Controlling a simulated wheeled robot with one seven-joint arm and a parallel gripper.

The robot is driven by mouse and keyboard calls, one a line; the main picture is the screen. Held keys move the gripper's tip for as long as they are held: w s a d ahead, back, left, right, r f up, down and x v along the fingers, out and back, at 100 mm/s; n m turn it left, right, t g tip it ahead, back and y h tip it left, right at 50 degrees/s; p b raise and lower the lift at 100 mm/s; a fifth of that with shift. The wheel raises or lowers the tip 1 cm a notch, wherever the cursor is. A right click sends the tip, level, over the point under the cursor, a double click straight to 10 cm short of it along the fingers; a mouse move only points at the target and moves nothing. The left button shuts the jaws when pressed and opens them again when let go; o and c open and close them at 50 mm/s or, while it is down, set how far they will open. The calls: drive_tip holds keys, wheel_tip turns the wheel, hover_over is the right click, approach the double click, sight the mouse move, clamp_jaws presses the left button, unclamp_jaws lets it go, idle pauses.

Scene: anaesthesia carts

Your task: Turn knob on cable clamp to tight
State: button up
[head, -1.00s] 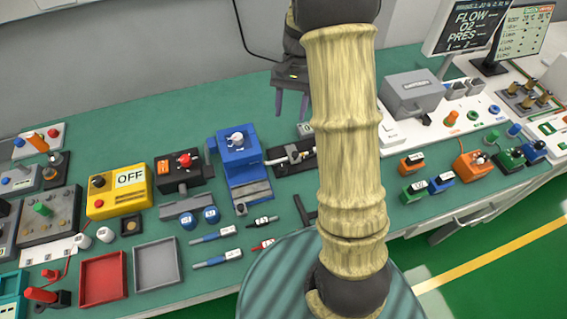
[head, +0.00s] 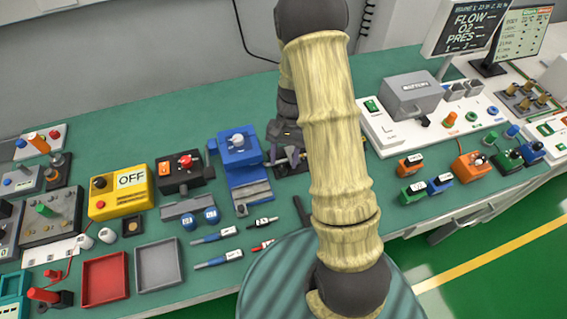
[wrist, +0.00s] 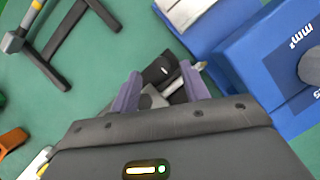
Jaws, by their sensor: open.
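The cable clamp, a dark base with grey metal parts (head: 296,167), lies just right of the blue device, largely hidden under my gripper (head: 287,154). In the wrist view, my gripper (wrist: 161,82) is open, with a purple finger on each side of the clamp's black piece (wrist: 157,70), which has a white mark. I cannot tell whether the fingers touch it. A silver rod (wrist: 199,66) sticks out beside the right finger. I cannot make out the knob or its setting for certain.
The blue device (head: 238,147) stands close on the left. A white panel with a grey box (head: 413,95) is to the right. Green table is free behind.

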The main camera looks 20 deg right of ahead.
sight(283, 171)
drive_tip(key=shift+x, duration=1.4)
drive_tip(key=c, duration=1)
drive_tip(key=shift+m, duration=0.8)
drive_tip(key=o, duration=1)
